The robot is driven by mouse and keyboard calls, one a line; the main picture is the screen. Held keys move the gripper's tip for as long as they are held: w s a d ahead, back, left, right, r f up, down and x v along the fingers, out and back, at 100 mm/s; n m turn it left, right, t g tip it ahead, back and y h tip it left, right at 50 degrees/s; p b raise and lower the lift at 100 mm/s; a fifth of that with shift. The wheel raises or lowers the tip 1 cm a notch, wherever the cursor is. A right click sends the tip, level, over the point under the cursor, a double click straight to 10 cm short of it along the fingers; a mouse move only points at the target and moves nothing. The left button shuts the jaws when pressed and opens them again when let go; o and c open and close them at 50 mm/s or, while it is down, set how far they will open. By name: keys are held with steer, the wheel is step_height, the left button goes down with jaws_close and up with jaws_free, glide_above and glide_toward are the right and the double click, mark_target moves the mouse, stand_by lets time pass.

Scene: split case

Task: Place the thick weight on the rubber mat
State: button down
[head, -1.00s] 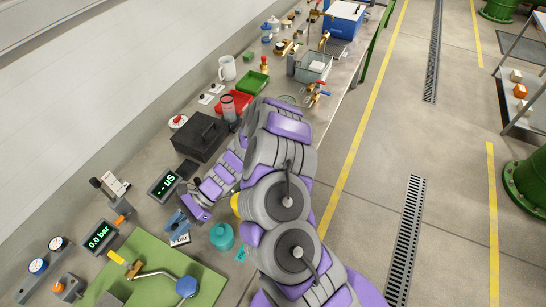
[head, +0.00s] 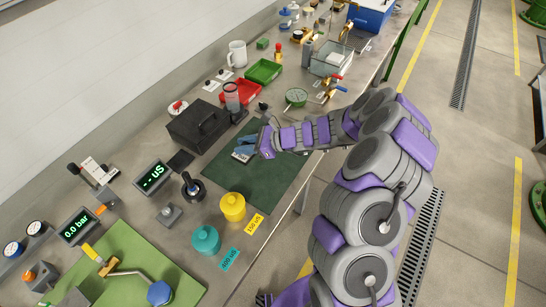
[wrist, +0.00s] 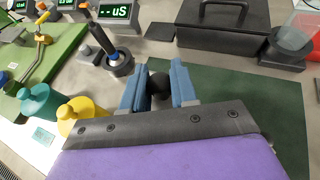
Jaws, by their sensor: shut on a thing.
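My gripper (head: 250,146) has blue fingers and is over the dark green rubber mat (head: 262,188), near its back left part. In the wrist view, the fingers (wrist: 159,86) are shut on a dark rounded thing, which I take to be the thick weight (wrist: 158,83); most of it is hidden. A small white label shows below the fingers in the head view. The mat also shows in the wrist view (wrist: 275,115), behind and to the right of the fingers. I cannot tell whether the weight touches the mat.
A black case (head: 198,130) stands behind the mat at left. A yellow bottle (head: 232,207) and a teal bottle (head: 206,240) stand to its front left. A black upright post on a round base (head: 192,188) is left of it. The mat's front half is clear.

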steer(key=f, duration=0.1)
steer(key=f+b, duration=0.1)
steer(key=f, duration=0.1)
steer(key=shift+a+f, duration=0.2)
steer(key=shift+f, duration=0.1)
steer(key=shift+d+f, duration=0.95)
steer(key=shift+f, duration=0.2)
steer(key=shift+w+d+f+b, duration=0.1)
steer(key=shift+d+f+b, duration=0.15)
steer(key=shift+d+b, duration=0.05)
steer(key=shift+f, duration=0.3)
steer(key=a+f, duration=0.1)
steer(key=f+b, duration=0.1)
steer(key=f, duration=0.1)
steer(key=shift+a, duration=0.55)
steer(key=c, duration=1.2)
jaws_free()
steer(key=shift+d, duration=0.2)
steer(key=o, duration=0.3)
steer(key=shift+d+r, duration=0.15)
steer(key=shift+d, duration=0.5)
steer(key=shift+a, duration=0.3)
steer(key=p+v, duration=0.3)
steer(key=v, duration=0.8)
steer(key=shift+d, duration=0.3)
steer(key=shift+s+a+r, duration=0.1)
steer(key=shift+s, duration=0.1)
steer(key=shift+a+r, duration=0.1)
